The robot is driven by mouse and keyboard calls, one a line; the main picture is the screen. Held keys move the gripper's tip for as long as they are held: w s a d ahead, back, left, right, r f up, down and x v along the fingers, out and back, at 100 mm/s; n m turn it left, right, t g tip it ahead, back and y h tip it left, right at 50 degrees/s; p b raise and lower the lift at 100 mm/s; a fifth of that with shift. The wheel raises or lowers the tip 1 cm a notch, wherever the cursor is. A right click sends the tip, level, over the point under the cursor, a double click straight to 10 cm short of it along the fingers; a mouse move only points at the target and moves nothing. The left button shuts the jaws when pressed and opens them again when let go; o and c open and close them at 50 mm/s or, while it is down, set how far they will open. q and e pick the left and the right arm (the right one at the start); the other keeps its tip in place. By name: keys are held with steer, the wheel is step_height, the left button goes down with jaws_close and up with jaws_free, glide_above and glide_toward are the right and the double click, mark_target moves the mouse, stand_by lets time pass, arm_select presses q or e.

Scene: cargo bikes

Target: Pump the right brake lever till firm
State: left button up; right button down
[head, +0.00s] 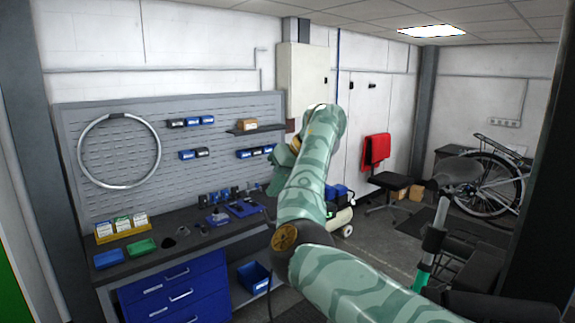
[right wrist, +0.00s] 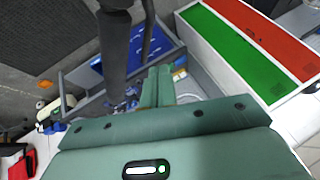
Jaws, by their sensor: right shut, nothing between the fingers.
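In the right wrist view a thick dark bar (right wrist: 115,45), which looks like a handlebar grip, hangs in from the top. A thinner dark rod (right wrist: 149,35) beside it looks like the brake lever, but I cannot be sure. My right gripper (right wrist: 157,78) is shut and empty just below and right of them. Contact cannot be told. In the head view my right gripper (head: 274,185) is in front of the workbench, and my right forearm hides much of what is behind it. My left gripper is not in view.
A workbench (head: 180,250) with blue drawers stands at the left under a pegboard. At the right are an upright dark handle (head: 436,232) with a green part, dark bulky parts, and a bicycle wheel (head: 487,185) at the back. Open floor (head: 375,240) lies between.

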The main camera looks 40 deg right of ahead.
steer(key=s+r, duration=0.5)
steer(key=shift+a+r+p, duration=0.1)
steer(key=shift+p, duration=0.3)
steer(key=shift+s+r, duration=0.25)
steer(key=shift+r, duration=0.05)
steer(key=shift+d+f, duration=0.1)
steer(key=shift+d, duration=0.1)
